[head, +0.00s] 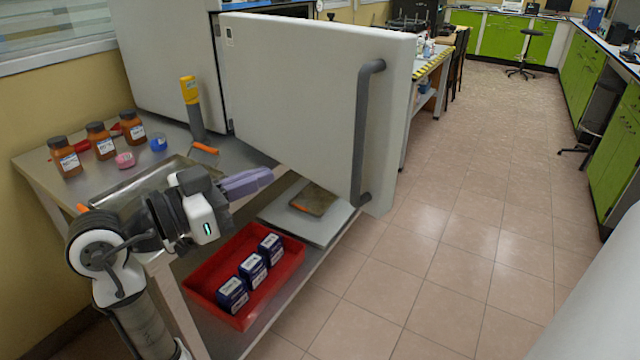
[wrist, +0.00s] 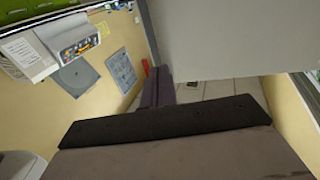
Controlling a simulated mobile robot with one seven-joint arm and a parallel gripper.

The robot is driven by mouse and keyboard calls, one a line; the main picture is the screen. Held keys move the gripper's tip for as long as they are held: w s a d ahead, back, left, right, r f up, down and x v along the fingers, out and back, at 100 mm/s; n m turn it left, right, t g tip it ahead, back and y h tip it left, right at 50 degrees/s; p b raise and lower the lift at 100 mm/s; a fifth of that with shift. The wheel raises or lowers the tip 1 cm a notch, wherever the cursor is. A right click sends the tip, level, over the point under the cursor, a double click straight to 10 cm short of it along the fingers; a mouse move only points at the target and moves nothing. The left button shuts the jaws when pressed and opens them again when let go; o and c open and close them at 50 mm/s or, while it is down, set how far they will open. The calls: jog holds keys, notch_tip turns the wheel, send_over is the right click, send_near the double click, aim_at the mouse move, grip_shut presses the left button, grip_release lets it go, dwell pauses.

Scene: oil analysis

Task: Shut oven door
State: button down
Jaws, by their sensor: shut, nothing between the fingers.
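The oven door (head: 300,100) is a large pale grey panel with a grey vertical bar handle (head: 360,130) near its right edge. It stands swung open, out over the front of the metal table. The oven body (head: 165,55) is behind it at the left.
The metal table (head: 40,165) holds several brown bottles (head: 98,140), a pink cup (head: 125,160), a blue cup (head: 158,143) and a yellow-topped tool (head: 190,95). A red tray (head: 205,280) with blue boxes sits on the lower shelf.

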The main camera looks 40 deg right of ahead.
aim_at(354, 156)
jog(key=shift+m+g, duration=0.3)
jog(key=shift+g, duration=0.2)
jog(key=d, duration=0.4)
jog(key=s+d+p, duration=0.1)
jog(key=d, duration=0.4)
jog(key=d+f+p, duration=0.1)
jog(key=d, duration=0.4)
jog(key=shift+s, duration=0.4)
jog(key=shift+d, duration=0.15)
